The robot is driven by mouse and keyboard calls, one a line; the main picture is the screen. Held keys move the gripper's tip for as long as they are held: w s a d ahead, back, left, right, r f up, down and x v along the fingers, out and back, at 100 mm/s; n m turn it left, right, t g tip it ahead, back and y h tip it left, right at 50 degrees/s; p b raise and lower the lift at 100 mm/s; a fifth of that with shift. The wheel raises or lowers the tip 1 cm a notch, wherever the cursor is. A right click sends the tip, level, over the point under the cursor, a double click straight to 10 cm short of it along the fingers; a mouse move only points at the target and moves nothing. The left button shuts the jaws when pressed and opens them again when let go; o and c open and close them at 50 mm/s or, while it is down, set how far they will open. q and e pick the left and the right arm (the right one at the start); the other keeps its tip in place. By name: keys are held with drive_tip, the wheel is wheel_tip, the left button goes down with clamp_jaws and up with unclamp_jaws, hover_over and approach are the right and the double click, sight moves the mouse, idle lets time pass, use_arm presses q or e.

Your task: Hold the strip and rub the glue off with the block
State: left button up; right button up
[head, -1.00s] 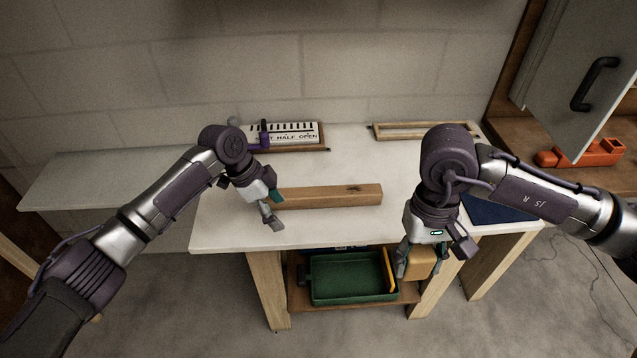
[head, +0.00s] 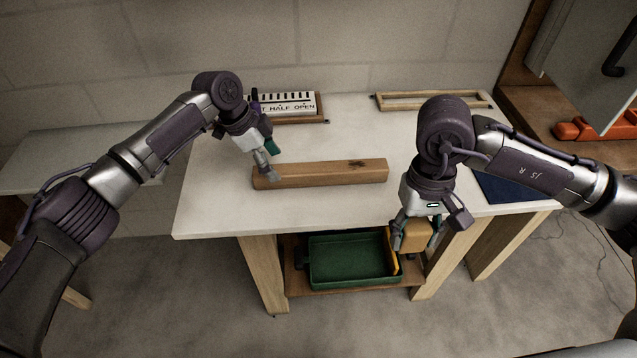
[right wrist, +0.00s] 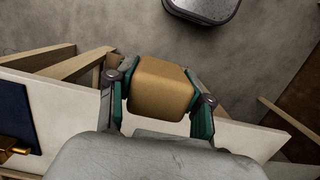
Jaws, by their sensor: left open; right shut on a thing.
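The wooden strip (head: 325,175) lies on the white workbench, with a dark glue spot (head: 357,163) on its top toward the right end. My left gripper (head: 270,162) is open at the strip's left end, its fingertips just above or behind the wood; I cannot tell whether they touch it. My right gripper (head: 416,236) is shut on a tan block (head: 415,237) in front of the bench's front edge, apart from the strip. The right wrist view shows the block (right wrist: 160,88) between both fingers.
A dark blue mat (head: 505,187) lies at the right. A green tray (head: 352,260) sits on the shelf below. The bench in front of the strip is clear.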

sight(278, 170)
use_arm(q)
drive_tip(key=b+x, duration=0.3)
drive_tip(key=x, duration=0.1)
drive_tip(key=shift+d+f+b, duration=0.15)
drive_tip(key=shift+f+b, duration=0.2)
drive_tip(key=shift+f, duration=0.05)
use_arm(e)
wheel_tip(278, 170, down, 5)
drive_tip(key=shift+r, duration=0.2)
use_arm(q)
drive_tip(key=c, duration=1.4)
use_arm(e)
drive_tip(key=shift+r, duration=0.1)
